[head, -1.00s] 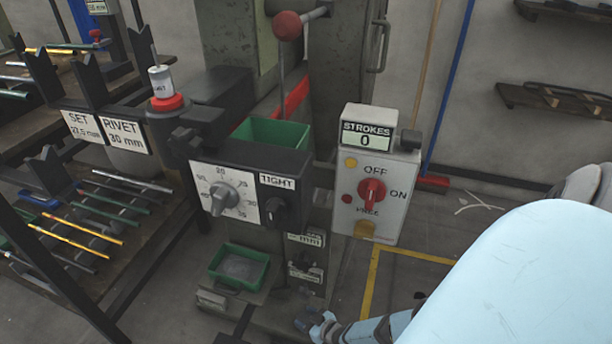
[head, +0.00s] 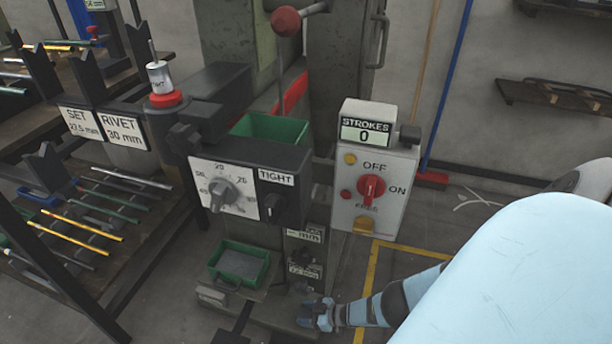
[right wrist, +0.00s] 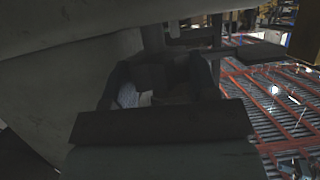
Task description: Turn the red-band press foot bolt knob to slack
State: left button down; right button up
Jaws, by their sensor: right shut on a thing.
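The red-band press (head: 335,125) stands in the middle of the head view, with a red band (head: 291,95) on its column. My right gripper (head: 305,316) is low at the foot of this press, in front of its base. It is shut on a dark thing at the foot, which I take to be the foot bolt knob; the fingers mostly hide it in the head view. In the dark right wrist view a dark block, the foot bolt knob (right wrist: 150,76), sits between the two fingers. Its turn position cannot be read. My left gripper is not in view.
A dial panel marked TIGHT (head: 235,192) and a switch box (head: 375,195) with a STROKES 0 counter hang above my right gripper. A green bin (head: 240,263) stands to its left. A rack of rods (head: 90,215) is at left. Yellow floor tape (head: 410,250) lies at right.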

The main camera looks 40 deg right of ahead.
aim_at(305, 313)
jog(key=shift+s, duration=0.1)
dwell(0.3)
jog(key=o, duration=0.7)
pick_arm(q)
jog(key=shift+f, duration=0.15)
pick_arm(e)
jog(key=shift+o, duration=1.1)
jog(key=shift+s+d+r, duration=0.15)
jog(key=shift+s+r, duration=0.05)
jog(key=p+v, duration=0.2)
jog(key=v, duration=0.1)
jog(key=shift+w+r, duration=0.1)
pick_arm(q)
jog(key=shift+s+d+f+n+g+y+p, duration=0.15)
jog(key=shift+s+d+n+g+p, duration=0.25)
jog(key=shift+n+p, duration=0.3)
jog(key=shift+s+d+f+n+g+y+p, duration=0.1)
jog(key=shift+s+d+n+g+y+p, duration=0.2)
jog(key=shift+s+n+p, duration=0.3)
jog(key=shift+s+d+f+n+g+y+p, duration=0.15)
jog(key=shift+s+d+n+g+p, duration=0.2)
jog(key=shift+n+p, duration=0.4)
pick_arm(e)
jog(key=v, duration=1)
jog(key=shift+s+f, duration=0.2)
jog(key=shift+s, duration=0.05)
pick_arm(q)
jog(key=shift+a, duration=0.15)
